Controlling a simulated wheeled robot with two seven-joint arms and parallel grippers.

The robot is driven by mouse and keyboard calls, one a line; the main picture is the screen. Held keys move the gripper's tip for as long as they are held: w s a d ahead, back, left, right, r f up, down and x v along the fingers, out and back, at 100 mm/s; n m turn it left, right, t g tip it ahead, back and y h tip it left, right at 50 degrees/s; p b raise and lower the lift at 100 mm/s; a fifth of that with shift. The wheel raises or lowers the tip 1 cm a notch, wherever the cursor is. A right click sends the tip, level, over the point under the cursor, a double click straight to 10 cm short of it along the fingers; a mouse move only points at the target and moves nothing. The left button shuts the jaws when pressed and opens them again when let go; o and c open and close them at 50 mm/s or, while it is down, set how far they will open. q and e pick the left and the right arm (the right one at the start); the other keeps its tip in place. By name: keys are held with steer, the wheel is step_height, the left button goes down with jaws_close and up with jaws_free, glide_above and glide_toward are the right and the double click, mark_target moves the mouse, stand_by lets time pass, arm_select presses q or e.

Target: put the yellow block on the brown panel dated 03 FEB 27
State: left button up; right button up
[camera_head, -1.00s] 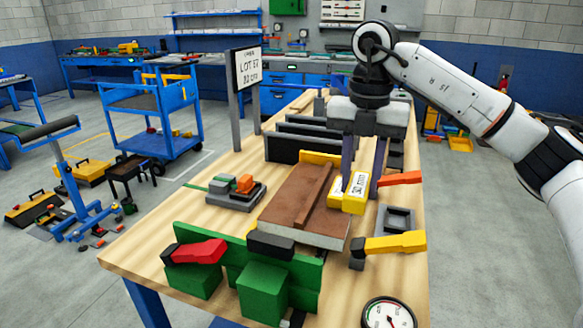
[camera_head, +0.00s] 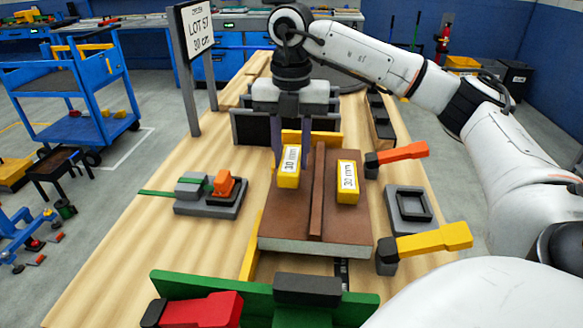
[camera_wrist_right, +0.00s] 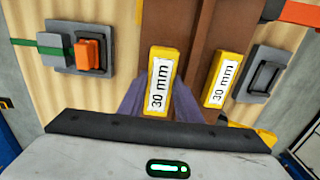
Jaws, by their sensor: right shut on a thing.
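The brown panel (camera_head: 275,221) lies on the wooden table, with a raised brown rib (camera_head: 317,205) along its middle. I can read no date on it. My right gripper (camera_head: 291,163) is shut on a yellow block (camera_head: 289,180) labelled 30 mm, over the panel left of the rib. The wrist view shows this block (camera_wrist_right: 158,108) between the fingers. I cannot tell whether it touches the panel. A second yellow block (camera_head: 348,189), also labelled 30 mm, stands on the panel right of the rib; it also shows in the wrist view (camera_wrist_right: 219,85). My left gripper is not in view.
Clamps with red (camera_head: 402,152) and yellow (camera_head: 433,242) handles stand at the panel's right. A grey tray (camera_head: 391,211) lies there too. A grey fixture with an orange part (camera_head: 226,186) is at left. A green bar (camera_head: 225,293) stands in front. A sign (camera_head: 198,27) stands behind left.

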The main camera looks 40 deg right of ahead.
mark_target(291, 157)
step_height(291, 157, down, 3)
steer(key=shift+f, duration=0.2)
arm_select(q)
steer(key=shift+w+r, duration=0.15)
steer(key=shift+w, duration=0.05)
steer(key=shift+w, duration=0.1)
arm_select(e)
steer(key=shift+f, duration=0.1)
steer(key=o, duration=1.1)
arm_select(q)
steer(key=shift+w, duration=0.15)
